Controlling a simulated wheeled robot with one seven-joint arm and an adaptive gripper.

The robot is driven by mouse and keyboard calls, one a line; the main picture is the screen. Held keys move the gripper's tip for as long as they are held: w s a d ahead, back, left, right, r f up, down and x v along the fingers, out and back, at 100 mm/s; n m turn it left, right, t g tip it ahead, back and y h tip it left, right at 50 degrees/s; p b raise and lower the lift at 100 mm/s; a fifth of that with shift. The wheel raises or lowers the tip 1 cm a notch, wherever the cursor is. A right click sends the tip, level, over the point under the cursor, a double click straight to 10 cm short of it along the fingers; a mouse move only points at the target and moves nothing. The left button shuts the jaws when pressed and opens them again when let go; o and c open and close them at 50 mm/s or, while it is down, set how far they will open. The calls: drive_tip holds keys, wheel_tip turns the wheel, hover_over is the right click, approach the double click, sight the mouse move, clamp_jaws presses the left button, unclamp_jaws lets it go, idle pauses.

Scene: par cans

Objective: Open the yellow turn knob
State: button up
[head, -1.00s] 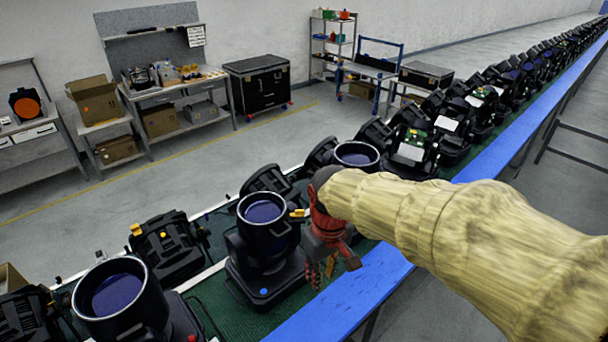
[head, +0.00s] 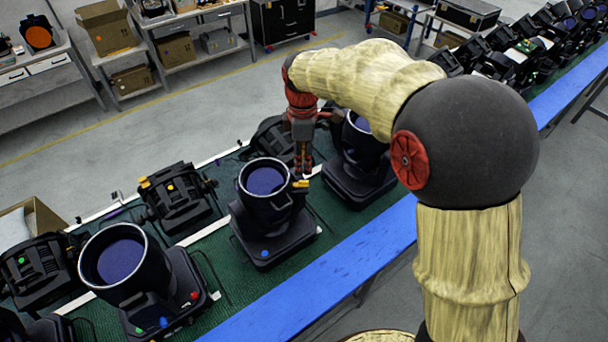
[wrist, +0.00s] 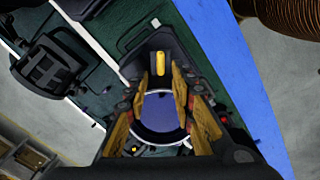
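The yellow turn knob (head: 301,184) sits on the right side of a black par can (head: 268,205) with an upturned blue lens, in the middle of the near belt. In the wrist view the knob (wrist: 160,63) is a narrow upright yellow bar, in line with the gap between my fingers. My gripper (head: 303,168) points down just above and behind the knob. In the wrist view my gripper (wrist: 161,82) is open, its two fingers apart on either side with the lens visible between them. I cannot tell whether a finger touches the knob.
Another par can (head: 120,260) stands to the left and one (head: 360,150) close to the right, near my wrist. Smaller black fixtures (head: 178,195) lie behind. A blue rail (head: 330,275) edges the green belt in front.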

sight(303, 181)
drive_tip(key=shift+f+p, duration=0.65)
drive_tip(key=shift+f, duration=2.95)
drive_tip(key=shift+c, duration=0.4)
clamp_jaws()
